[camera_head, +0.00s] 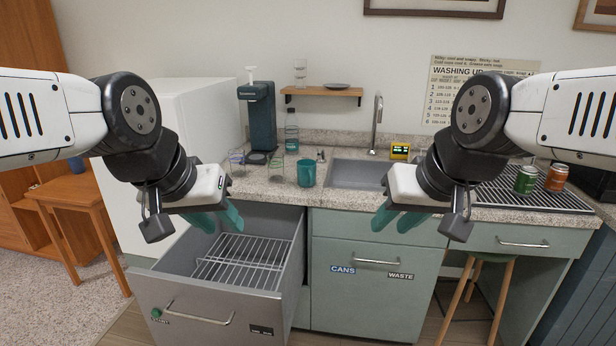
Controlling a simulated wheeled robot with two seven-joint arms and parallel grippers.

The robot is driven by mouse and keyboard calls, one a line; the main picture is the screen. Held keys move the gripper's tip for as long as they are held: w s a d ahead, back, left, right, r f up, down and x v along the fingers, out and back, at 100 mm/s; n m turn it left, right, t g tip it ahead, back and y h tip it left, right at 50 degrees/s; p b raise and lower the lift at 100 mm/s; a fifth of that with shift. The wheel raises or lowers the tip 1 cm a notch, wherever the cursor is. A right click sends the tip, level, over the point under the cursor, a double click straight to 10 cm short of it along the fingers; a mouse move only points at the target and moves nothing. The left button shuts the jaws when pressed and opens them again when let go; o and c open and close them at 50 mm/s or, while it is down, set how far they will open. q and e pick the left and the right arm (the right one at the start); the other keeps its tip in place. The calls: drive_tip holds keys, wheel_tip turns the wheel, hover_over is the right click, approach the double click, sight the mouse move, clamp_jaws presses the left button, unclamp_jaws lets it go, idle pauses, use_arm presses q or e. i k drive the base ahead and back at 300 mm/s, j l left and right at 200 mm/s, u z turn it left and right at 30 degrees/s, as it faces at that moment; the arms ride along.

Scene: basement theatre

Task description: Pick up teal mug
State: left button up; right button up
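The teal mug (306,173) stands upright on the speckled counter, just left of the sink and near the counter's front edge. My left gripper (222,220) hangs in front of the counter, over the open drawer, to the left of the mug and not touching it. My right gripper (391,221) is in front of the counter to the right of the mug, also apart from it. Both have teal fingers pointing down and inward. Nothing shows held in either. The finger gap is hard to make out on both.
A drawer with a wire rack (242,262) is open below the counter.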

sight(306, 168)
drive_tip(key=i+l+u, duration=0.15)
drive_tip(key=l, duration=0.2)
drive_tip(key=i+l+u, duration=0.25)
drive_tip(key=i+l, duration=0.15)
drive_tip(key=i+l+u, duration=0.2)
drive_tip(key=i+l, duration=0.2)
drive_tip(key=i+l+u, duration=0.25)
drive_tip(key=l, duration=0.4)
drive_tip(key=i+j, duration=0.05)
